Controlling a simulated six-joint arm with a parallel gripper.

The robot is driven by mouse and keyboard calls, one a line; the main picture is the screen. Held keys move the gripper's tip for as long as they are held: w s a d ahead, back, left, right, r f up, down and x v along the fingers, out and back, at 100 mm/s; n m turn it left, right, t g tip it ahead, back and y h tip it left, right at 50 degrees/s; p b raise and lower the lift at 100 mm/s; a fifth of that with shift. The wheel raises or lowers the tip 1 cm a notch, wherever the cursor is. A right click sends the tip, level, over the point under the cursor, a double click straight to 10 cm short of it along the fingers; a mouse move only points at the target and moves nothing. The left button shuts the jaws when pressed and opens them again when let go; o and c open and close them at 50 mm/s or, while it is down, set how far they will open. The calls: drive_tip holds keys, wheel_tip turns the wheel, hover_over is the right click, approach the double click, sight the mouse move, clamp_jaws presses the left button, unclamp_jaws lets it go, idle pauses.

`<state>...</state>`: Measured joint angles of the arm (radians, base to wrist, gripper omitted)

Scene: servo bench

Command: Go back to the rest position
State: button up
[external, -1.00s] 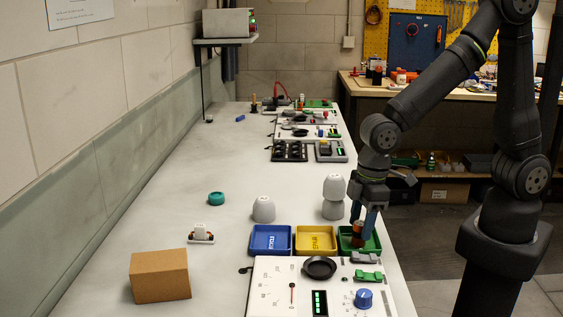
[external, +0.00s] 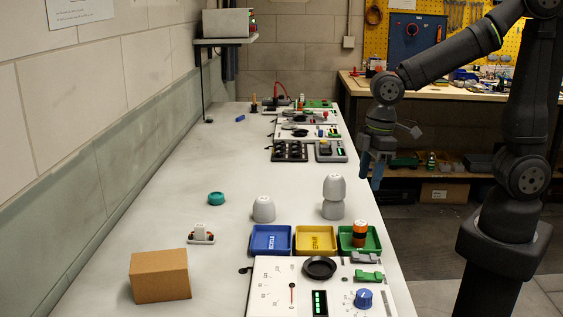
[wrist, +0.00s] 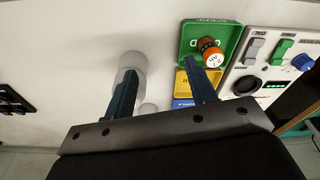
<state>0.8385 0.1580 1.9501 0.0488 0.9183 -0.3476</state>
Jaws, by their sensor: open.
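My gripper (external: 371,172) is open and empty, raised above the right side of the bench, behind the trays in the external view. In the wrist view my gripper (wrist: 160,95) shows two dark blue fingers spread apart. An orange and dark cylinder with a white top (external: 360,232) stands in the green tray (external: 373,243). In the wrist view the cylinder (wrist: 210,52) lies within the green tray (wrist: 190,40), clear of my fingers.
A blue tray (external: 270,240) and yellow tray (external: 316,240) sit beside the green one. Stacked white-grey cups (external: 333,196) stand behind them. A control panel (external: 275,290) is in front, a cardboard box (external: 160,276) at left.

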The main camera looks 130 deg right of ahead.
wheel_tip(320, 180, up, 6)
drive_tip(key=s+d+r, duration=0.1)
drive_tip(key=s+d, duration=0.1)
drive_tip(key=s+d+m, duration=0.3)
drive_tip(key=d+m, duration=0.1)
drive_tip(key=d, duration=1)
drive_tip(key=s+d+m, duration=0.4)
drive_tip(key=d, duration=1.1)
drive_tip(key=shift+g+h, duration=0.4)
drive_tip(key=shift+w, duration=0.1)
drive_tip(key=w+a+n, duration=0.2)
drive_tip(key=w+a, duration=0.1)
drive_tip(key=a, duration=0.6)
drive_tip(key=w+a+n, duration=0.3)
drive_tip(key=w+a, duration=0.1)
drive_tip(key=a, duration=0.6)
drive_tip(key=shift+a+r+t, duration=0.3)
drive_tip(key=shift+w+d, duration=0.1)
